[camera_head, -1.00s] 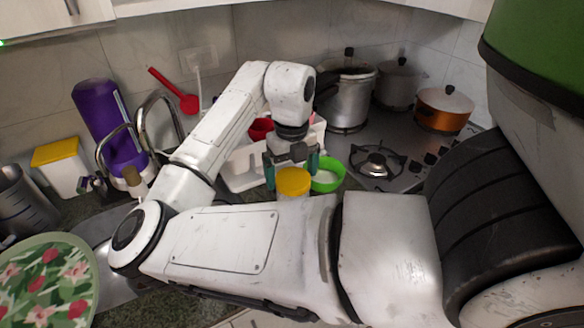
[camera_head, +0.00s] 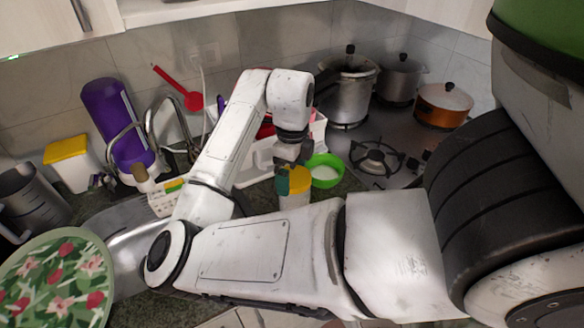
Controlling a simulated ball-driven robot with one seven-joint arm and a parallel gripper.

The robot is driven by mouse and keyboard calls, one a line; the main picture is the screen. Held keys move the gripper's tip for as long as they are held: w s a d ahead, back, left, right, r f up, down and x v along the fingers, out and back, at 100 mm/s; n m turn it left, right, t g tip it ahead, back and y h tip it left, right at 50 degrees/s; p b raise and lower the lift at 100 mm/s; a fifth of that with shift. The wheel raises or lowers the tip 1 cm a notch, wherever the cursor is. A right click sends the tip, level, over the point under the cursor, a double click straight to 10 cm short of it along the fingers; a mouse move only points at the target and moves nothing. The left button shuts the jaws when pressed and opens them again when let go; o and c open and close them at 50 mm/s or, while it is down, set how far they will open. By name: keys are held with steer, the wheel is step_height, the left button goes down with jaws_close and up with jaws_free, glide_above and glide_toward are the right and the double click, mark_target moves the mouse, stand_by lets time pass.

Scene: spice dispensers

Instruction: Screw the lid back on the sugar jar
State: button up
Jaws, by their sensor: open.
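The sugar jar (camera_head: 294,202) stands on the dark counter, with a pale body mostly hidden behind my arm. Its yellow lid (camera_head: 300,181) sits on top; I cannot tell whether the thread is engaged. My gripper (camera_head: 292,174) points down right at the lid, with its jaws open. One teal finger shows in front of the lid's left side; the other finger is hidden. I cannot tell whether the fingers touch the lid.
A green bowl (camera_head: 325,182) with white contents stands close to the right of the jar. A white rack (camera_head: 252,172) is behind. The stove (camera_head: 365,185) with several pots is to the right. A sink (camera_head: 135,245) and purple bottle (camera_head: 112,112) are at left.

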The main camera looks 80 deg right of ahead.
steer(key=n+p, duration=0.1)
steer(key=n, duration=0.1)
steer(key=n+p, duration=0.1)
steer(key=n, duration=0.2)
steer(key=shift+a+r+p, duration=0.15)
steer(key=shift+p, duration=0.25)
steer(key=shift+a+n+p, duration=0.1)
steer(key=shift+n+p, duration=0.8)
steer(key=shift+n, duration=1)
steer(key=shift+c, duration=0.4)
steer(key=c, duration=0.9)
steer(key=shift+f+m+b, duration=0.3)
steer(key=shift+m+b, duration=0.35)
steer(key=shift+m, duration=0.45)
steer(key=m+b, duration=0.1)
steer(key=m, duration=0.2)
steer(key=m+b, duration=0.1)
steer(key=m, duration=0.1)
steer(key=shift+d+b, duration=0.25)
steer(key=shift+b, duration=0.1)
steer(key=shift+r+m, duration=0.1)
steer(key=shift+m, duration=0.9)
steer(key=shift+b, duration=0.35)
